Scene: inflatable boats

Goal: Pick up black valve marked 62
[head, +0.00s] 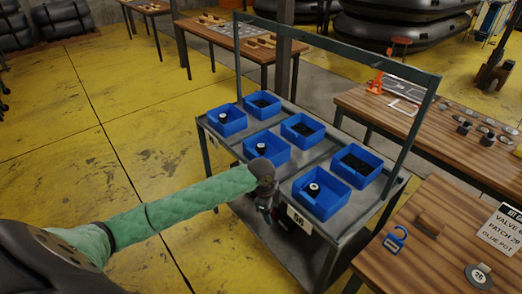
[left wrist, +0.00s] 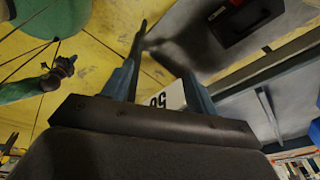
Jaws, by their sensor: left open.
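Black valves sit in blue bins on a grey cart (head: 266,216) in the head view. One with a pale top (head: 313,188) is in the near right bin (head: 332,207), another (head: 261,148) in the near middle bin, another (head: 223,117) in the near left bin. No mark 62 is legible. My left gripper (head: 266,205) is at the cart's near side, below bin height, beside the label 58 (head: 300,218). In the left wrist view its fingers (left wrist: 164,58) are apart with nothing held. A green-sleeved arm with a dark end (left wrist: 60,68), apparently my right, shows there; its fingers are unclear.
A grey frame (head: 340,47) rises from the cart. A wooden table (head: 420,262) at the right holds a blue padlock-shaped piece (head: 395,240) and a sign (head: 503,230). Another table (head: 375,107) stands behind it. The yellow floor (head: 60,150) at left is clear.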

